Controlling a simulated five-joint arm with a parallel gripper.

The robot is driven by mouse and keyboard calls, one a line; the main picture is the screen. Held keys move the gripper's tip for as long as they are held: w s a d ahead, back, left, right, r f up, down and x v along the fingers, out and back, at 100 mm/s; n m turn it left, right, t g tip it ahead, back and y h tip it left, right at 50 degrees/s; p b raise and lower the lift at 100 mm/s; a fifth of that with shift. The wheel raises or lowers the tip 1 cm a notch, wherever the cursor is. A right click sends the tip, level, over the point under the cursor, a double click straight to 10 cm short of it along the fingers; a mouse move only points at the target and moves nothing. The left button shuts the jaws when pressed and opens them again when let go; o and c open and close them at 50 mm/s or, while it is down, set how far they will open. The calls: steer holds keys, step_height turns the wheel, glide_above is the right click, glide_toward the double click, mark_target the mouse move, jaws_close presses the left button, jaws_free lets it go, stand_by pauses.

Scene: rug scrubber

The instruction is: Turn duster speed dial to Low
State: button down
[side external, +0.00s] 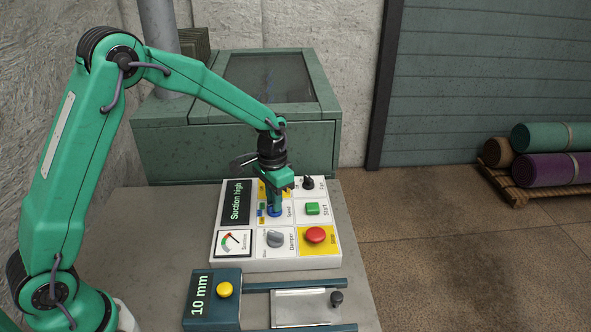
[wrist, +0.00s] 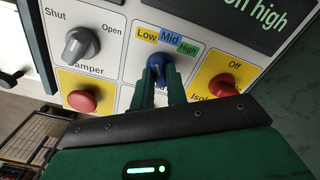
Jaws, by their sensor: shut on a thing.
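The blue speed dial (wrist: 157,66) sits on the white control panel (side external: 221,262), below its Low, Mid and High labels (wrist: 168,41) in the wrist view. My gripper (wrist: 161,85) is shut on the dial, one finger on each side. In the side view the dial (side external: 275,209) shows under my gripper (side external: 275,197), which comes down from above. The dial's upper part shows between the labels and my fingers, roughly toward Mid; its exact pointing is hard to read.
Close by are the grey damper knob (side external: 275,239), green start button (side external: 312,208), red button (side external: 315,235), black fan knob (side external: 308,183) and red isolator knob (wrist: 223,86). The display (side external: 236,202) reads "Suction high". A teal box (side external: 212,309) reads "10 mm". Rolled mats (side external: 545,168) lie far right.

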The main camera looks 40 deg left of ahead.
steer(key=shift+n, duration=0.8)
steer(key=c, duration=1.4)
jaws_free()
steer(key=shift+r, duration=0.1)
steer(key=shift+r, duration=3.8)
steer(key=shift+r, duration=0.15)
